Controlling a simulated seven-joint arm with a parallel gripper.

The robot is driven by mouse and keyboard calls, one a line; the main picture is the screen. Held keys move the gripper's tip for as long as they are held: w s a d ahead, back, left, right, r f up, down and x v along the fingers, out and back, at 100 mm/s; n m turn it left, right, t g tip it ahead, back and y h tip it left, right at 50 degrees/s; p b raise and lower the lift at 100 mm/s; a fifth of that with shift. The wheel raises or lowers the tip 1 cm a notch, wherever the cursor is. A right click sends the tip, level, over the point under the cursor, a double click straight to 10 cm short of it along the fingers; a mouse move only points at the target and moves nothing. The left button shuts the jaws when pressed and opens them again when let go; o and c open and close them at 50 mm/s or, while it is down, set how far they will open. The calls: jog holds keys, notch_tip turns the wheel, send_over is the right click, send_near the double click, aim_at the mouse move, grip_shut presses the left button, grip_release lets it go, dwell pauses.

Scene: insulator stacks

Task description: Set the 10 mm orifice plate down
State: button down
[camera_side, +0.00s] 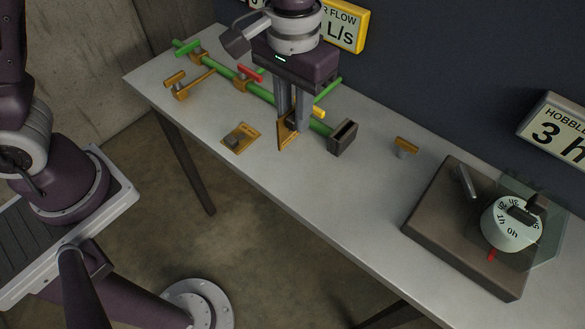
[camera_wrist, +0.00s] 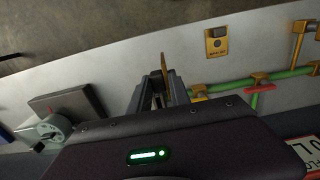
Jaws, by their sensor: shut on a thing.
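My gripper (camera_side: 292,121) points down over the table and is shut on a thin brass-coloured plate (camera_side: 286,136). The plate is upright, its lower end close to the table top; I cannot tell whether it touches. The held plate shows edge-on between the fingers in the wrist view (camera_wrist: 165,76). I cannot read a size on it. A second brass-coloured plate (camera_side: 240,139) lies flat on the table, left of my gripper, with a dark patch in its middle; it shows in the wrist view (camera_wrist: 216,42) too.
A green pipe (camera_side: 218,69) with brass fittings and a red lever (camera_side: 250,73) runs behind my gripper to a dark slotted block (camera_side: 343,138). A small brass-topped post (camera_side: 405,147) stands farther right. A brown box with a dial (camera_side: 512,223) stands at right. The table's front strip is clear.

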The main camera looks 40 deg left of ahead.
notch_tip(320, 180, down, 10)
jog(key=shift+s+r, duration=0.1)
jog(key=shift+r, duration=0.1)
jog(key=c, duration=1.2)
grip_release()
jog(key=shift+f, duration=0.15)
notch_tip(320, 180, up, 12)
jog(key=shift+a+r, duration=0.15)
jog(key=shift+r, duration=0.1)
jog(key=s+a+r+t, duration=0.4)
jog(key=s+a+r, duration=0.6)
jog(key=a, duration=0.2)
jog(key=s+a+t, duration=0.1)
jog(key=s+a, duration=0.2)
jog(key=s, duration=0.3)
jog(key=shift+s+f+t, duration=0.2)
jog(key=shift+f+t, duration=0.1)
jog(key=shift+f, duration=0.15)
